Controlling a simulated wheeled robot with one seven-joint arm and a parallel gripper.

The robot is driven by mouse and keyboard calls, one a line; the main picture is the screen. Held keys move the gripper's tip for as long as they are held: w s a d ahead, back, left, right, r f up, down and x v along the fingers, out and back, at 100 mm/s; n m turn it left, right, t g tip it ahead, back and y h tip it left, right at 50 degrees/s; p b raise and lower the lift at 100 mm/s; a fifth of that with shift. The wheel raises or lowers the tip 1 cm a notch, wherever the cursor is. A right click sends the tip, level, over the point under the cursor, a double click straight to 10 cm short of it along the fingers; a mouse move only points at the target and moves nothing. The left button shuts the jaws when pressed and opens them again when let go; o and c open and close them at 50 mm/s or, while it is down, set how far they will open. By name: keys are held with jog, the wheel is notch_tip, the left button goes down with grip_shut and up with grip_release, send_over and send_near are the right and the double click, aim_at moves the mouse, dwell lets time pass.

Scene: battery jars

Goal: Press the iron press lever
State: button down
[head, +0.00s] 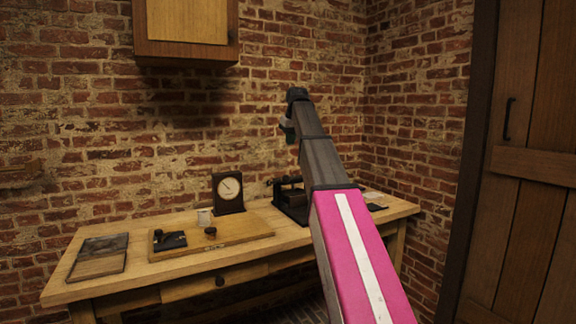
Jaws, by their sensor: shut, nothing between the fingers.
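The iron press (293,203) is a black metal device on the right part of the wooden workbench. A dark bar, perhaps its lever, sticks out at its upper left; my arm is in front of its right side, so I cannot make out the lever's full shape. My arm, pink and grey, rises from the bottom of the head view and crosses in front of the bench to a dark joint above it. A small pale part shows beside that joint. My gripper's fingers do not show; they seem hidden behind the arm.
The workbench (150,283) also holds a wooden board (240,229) with small black parts, a dial gauge (229,192), a pale cup (204,217) and a flat tray (99,257). A wall cabinet (186,28) hangs above. A wooden door (530,200) is at right.

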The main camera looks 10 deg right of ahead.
send_near(287, 176)
jog(key=x, duration=0.2)
jog(key=w+x, duration=0.1)
jog(key=x, duration=0.2)
jog(key=shift+w+a+f, duration=0.15)
jog(key=shift+a, duration=0.05)
jog(key=shift+x, duration=0.9)
jog(key=shift+s+d+f, duration=0.1)
jog(key=shift+s+f, duration=0.3)
jog(key=shift+s, duration=0.1)
notch_tip(287, 176, down, 12)
jog(key=s+t+y, duration=0.1)
jog(key=s+t, duration=0.1)
jog(key=t, duration=0.3)
jog(key=shift+d+f+y, duration=0.2)
jog(key=shift+d+y, duration=0.15)
jog(key=shift+y, duration=0.05)
jog(key=shift+f, duration=0.1)
